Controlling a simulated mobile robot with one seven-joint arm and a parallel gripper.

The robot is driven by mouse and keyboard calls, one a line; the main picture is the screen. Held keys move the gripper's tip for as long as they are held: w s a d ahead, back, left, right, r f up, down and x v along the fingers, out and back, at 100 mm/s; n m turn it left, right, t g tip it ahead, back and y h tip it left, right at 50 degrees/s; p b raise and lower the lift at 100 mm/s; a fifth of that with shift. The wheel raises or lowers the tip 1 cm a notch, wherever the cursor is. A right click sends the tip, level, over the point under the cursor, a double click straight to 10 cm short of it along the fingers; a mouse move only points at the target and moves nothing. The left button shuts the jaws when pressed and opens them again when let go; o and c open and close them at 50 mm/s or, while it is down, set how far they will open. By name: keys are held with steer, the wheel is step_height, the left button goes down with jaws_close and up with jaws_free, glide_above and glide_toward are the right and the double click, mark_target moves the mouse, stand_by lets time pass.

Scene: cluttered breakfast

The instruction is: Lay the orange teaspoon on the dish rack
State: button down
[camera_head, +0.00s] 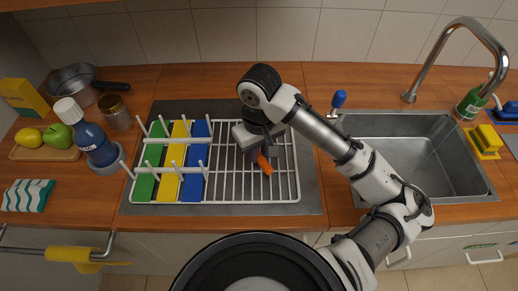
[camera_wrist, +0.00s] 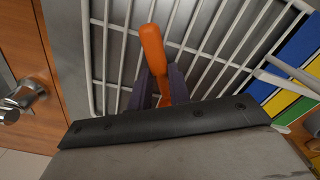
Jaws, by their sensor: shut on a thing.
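The orange teaspoon (camera_head: 265,165) shows as a short orange piece under my gripper (camera_head: 257,152), over the right, bare-wire part of the dish rack (camera_head: 285,199). In the wrist view my gripper (camera_wrist: 160,88) is shut on the teaspoon (camera_wrist: 152,45), whose orange end sticks out past the fingers. The wires of the dish rack (camera_wrist: 121,27) are close behind it. I cannot tell whether the teaspoon touches the wires. The rest of the teaspoon is hidden by the gripper.
Green, yellow and blue boards (camera_head: 170,172) fill the rack's left part, with white pegs. The sink (camera_head: 420,150) and tap (camera_head: 470,50) are to the right. A blue bottle (camera_head: 92,140), a jar (camera_head: 114,110) and a pan (camera_head: 72,82) stand at left.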

steer(key=c, duration=0.7)
jaws_free()
steer(key=shift+o, duration=0.2)
step_height(320, 180, up, 6)
steer(key=p, duration=0.5)
steer(key=shift+r, duration=3.9)
steer(key=s+b, duration=1)
steer(key=s, duration=0.6)
steer(key=shift+r, duration=0.1)
